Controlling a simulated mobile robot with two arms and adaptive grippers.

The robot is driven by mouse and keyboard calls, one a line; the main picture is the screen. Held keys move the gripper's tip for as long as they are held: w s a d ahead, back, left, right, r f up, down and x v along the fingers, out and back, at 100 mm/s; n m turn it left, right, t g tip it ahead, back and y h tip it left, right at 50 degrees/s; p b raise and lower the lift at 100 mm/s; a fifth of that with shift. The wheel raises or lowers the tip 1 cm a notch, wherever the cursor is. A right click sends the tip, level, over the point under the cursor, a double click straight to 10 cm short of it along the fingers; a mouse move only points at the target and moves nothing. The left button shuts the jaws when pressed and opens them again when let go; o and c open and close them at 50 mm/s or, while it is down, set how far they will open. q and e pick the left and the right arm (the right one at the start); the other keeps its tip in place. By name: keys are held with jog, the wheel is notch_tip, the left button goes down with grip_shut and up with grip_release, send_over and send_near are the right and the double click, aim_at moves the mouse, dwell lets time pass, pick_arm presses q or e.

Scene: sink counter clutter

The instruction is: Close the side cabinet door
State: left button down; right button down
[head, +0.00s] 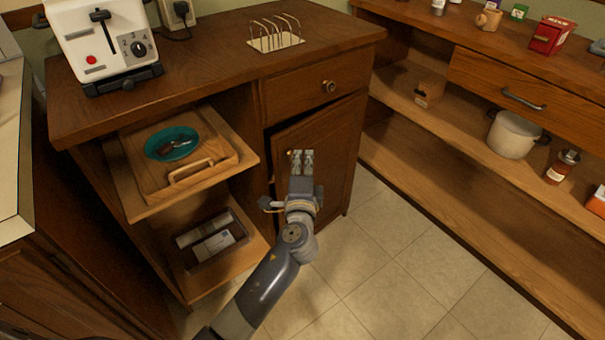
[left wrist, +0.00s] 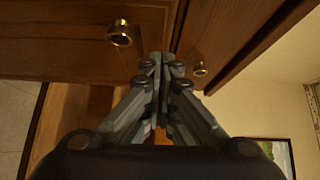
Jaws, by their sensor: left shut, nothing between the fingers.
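The side cabinet door (head: 338,140) is a brown wooden panel below a drawer in the counter cabinet. It looks slightly ajar, with a dark gap along its top and left edge. Its small brass knob (head: 289,153) is at the upper left of the door. In the left wrist view, a brass knob (left wrist: 120,35) shows large on a wooden panel. My left gripper (head: 301,156) is shut and empty, fingertips close in front of the door beside the knob. It also shows in the left wrist view (left wrist: 162,62); whether it touches the door is unclear. My right gripper is out of view.
The drawer (head: 312,88) above the door looks shut. Left of it, open shelves hold a wooden tray (head: 145,198) with a teal bowl (head: 172,143). A toaster (head: 103,45) and toast rack (head: 274,40) stand on top. The tiled floor (head: 390,270) is clear.

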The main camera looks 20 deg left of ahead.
pick_arm(q)
jog(key=w+a, duration=0.3)
jog(key=shift+w+a, duration=0.15)
jog(key=shift+a, duration=0.25)
